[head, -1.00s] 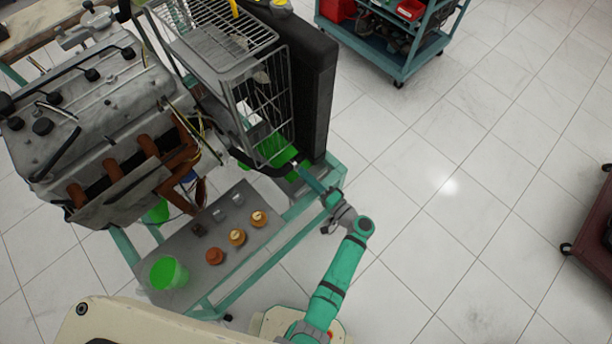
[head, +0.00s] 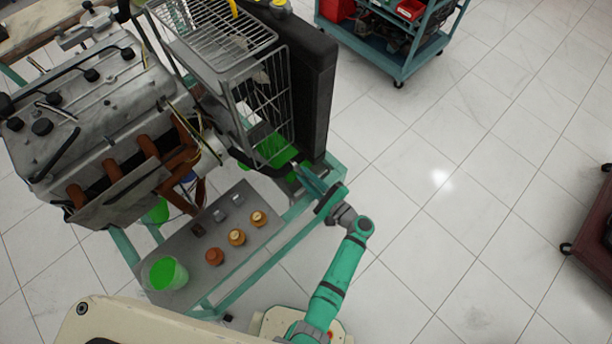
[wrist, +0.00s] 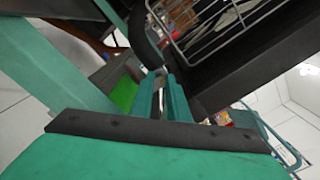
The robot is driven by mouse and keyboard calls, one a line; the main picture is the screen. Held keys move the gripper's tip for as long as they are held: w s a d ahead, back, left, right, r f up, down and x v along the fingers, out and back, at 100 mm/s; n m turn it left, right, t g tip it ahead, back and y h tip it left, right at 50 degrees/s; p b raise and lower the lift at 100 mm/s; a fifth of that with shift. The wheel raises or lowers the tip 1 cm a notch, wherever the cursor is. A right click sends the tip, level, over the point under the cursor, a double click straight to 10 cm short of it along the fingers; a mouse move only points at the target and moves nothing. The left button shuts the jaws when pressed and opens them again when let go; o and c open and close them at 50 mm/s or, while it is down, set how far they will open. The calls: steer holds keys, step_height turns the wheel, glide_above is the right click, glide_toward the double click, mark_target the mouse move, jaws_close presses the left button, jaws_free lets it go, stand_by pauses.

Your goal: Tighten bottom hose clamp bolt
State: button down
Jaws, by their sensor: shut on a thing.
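My gripper (head: 302,174) is at the lower end of the black radiator, low on the engine stand's right side. In the wrist view its two teal fingers (wrist: 160,92) are close together with a small metal piece (wrist: 157,98) between them. This looks like the hose clamp bolt, but the fingers hide most of it. The dark lower hose (wrist: 147,45) comes down just beyond the fingertips. The clamp band itself cannot be made out.
The black radiator (head: 312,85) and a wire basket (head: 262,110) stand close above the gripper. A grey tray (head: 225,262) holds several orange and grey caps and a green-filled bucket (head: 165,273). Open floor lies to the right, with a teal cart (head: 400,62) at the back.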

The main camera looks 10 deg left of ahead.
steer(key=shift+m, duration=1.3)
steer(key=c, duration=1.7)
jaws_free()
steer(key=v, duration=1.1)
steer(key=shift+a, duration=0.1)
